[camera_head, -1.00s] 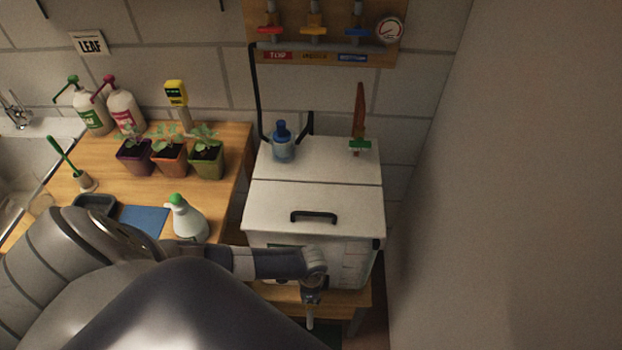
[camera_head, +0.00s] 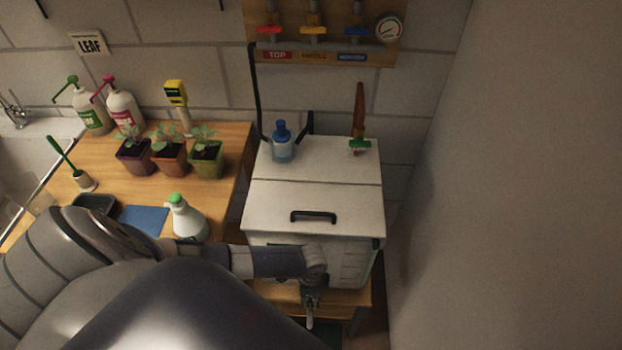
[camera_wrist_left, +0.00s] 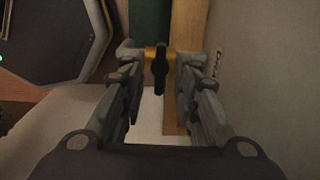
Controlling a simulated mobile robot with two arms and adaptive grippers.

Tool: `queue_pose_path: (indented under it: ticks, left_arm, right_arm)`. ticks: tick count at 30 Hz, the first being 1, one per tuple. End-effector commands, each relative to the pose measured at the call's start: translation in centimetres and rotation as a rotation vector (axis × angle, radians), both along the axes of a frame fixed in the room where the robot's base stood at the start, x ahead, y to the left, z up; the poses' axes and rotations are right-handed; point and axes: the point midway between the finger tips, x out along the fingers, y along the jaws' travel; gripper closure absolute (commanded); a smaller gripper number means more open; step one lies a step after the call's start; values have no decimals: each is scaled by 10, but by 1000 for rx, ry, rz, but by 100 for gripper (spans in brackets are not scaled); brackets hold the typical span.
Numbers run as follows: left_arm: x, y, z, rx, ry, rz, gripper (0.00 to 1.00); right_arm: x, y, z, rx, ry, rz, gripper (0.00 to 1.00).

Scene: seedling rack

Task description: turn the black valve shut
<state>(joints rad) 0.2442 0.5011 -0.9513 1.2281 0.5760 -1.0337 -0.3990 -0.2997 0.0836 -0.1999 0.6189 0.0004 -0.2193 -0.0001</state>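The black valve handle (camera_wrist_left: 159,72) shows in the left wrist view, on a brass-coloured body (camera_wrist_left: 152,54). It stands upright in the picture between the two fingers of my left gripper (camera_wrist_left: 160,60). The fingers are apart, with a gap on each side of the handle, so the gripper is open. In the head view my left gripper (camera_head: 310,308) is low in front of the white reservoir box (camera_head: 310,205). The valve cannot be made out there. My right gripper is in neither view.
The white box has a black lid handle (camera_head: 313,217), with a blue bottle (camera_head: 282,145) and a green-and-brown tool (camera_head: 359,130) on top. A spray bottle (camera_head: 186,220) and potted seedlings (camera_head: 170,157) stand on the wooden bench (camera_head: 232,150). A plain wall closes the right side.

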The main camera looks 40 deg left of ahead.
Motion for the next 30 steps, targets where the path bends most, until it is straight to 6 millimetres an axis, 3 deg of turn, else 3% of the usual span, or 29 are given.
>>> queue_pose_path:
  ticks: [18,24,30]
  left_arm:
    - [1,0,95,0,-2,-2,71]
    - [0,0,111,1,-1,-1,71]
    - [0,0,113,1,-1,-1,71]
  right_arm:
    - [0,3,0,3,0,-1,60]
    - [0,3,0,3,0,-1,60]
    - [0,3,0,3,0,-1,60]
